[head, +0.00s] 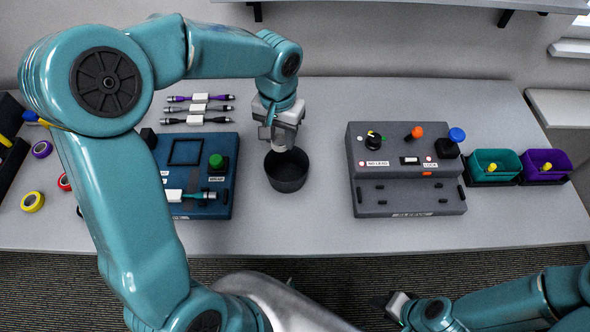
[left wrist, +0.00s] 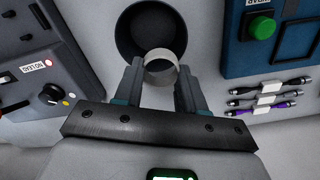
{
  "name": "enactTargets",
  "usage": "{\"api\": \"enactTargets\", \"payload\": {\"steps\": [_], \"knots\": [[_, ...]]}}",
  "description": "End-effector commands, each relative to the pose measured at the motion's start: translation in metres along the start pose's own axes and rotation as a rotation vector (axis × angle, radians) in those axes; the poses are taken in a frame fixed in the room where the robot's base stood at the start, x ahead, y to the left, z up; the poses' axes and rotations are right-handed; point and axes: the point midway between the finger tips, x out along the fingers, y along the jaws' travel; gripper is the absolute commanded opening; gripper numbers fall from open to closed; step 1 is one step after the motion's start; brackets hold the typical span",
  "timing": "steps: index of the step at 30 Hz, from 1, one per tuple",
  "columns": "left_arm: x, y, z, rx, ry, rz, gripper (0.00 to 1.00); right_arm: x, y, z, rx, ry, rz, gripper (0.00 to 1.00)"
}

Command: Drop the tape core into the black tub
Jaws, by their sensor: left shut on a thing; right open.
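My left gripper (head: 279,132) is shut on the tape core (head: 281,145), a pale ring. It holds the core above the black tub (head: 288,184), a round open cup on the table. In the left wrist view the core (left wrist: 161,54) sits between the two fingertips (left wrist: 160,74), overlapping the near rim of the tub (left wrist: 128,35). The core appears to be above the tub opening, toward its back edge. The tub's inside looks dark, and its floor is partly hidden. My right gripper (head: 393,304) is open and empty, low in front of the table.
A blue panel (head: 222,180) with a green button stands left of the tub, a grey panel (head: 410,205) right of it. Several cables (head: 198,109) lie behind the blue panel. Tape rolls (head: 33,202) lie far left. Teal (head: 495,165) and purple (head: 545,166) bins stand right.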

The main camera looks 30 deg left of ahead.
Motion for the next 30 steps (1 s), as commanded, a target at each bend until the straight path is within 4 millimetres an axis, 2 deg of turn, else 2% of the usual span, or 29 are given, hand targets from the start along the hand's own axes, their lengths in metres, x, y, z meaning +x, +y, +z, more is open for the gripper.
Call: {"api": "enactTargets", "payload": {"steps": [8,21,30], "knots": [[0.01,-0.005,0.004,0.0,-0.001,0.0,0.12,0.012,0.004,0.0,-0.001,-0.001,0.0,0.43],[0.06,-0.006,0.004,-0.001,-0.001,-0.001,0.12,0.048,0.017,-0.001,0.0,-0.001,0.0,0.43],[0.061,-0.004,0.003,0.0,0.0,0.0,0.12,0.048,0.017,-0.001,0.0,0.0,0.0,0.43]]}}
